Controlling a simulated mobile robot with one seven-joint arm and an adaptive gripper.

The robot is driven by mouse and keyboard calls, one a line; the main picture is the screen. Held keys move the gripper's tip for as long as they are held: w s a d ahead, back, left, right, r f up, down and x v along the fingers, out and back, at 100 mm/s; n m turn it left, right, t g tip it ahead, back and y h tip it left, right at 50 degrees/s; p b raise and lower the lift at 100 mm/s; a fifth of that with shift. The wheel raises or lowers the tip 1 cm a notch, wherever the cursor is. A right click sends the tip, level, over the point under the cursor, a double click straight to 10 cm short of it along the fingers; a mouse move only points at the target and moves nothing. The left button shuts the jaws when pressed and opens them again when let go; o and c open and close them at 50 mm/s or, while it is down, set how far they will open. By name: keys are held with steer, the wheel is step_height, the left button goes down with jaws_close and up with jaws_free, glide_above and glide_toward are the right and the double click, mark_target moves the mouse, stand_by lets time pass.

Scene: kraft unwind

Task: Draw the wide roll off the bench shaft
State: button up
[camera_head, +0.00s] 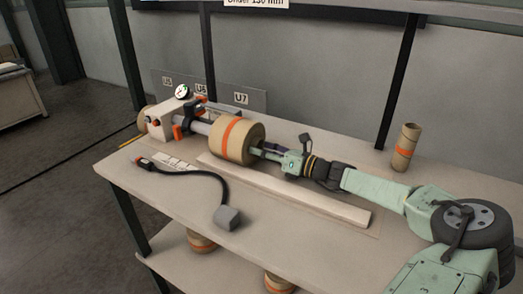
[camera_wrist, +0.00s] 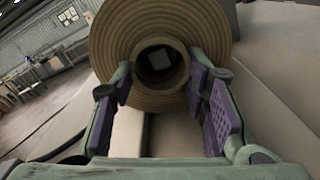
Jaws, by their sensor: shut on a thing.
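The wide roll (camera_head: 237,140), brown kraft with an orange band, sits at the free end of the grey bench shaft (camera_head: 198,124). In the wrist view the roll's ringed end face (camera_wrist: 205,30) fills the top, with its core (camera_wrist: 178,69) sticking out toward me. A grey squarish end shows deep in the dark bore. My gripper (camera_head: 262,149) reaches in from the right, in line with the roll. In the wrist view its purple-padded fingers (camera_wrist: 160,82) are shut on the core from both sides. How much shaft is inside the roll is hidden.
A white unit with a gauge (camera_head: 182,92) stands at the shaft's left end. A black cable with a grey block (camera_head: 228,217) lies in front. A long pale strip (camera_head: 300,192) lies below the roll. A small upright roll (camera_head: 405,147) stands at right. Rack posts rise behind.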

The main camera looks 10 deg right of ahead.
steer(key=o, duration=1.5)
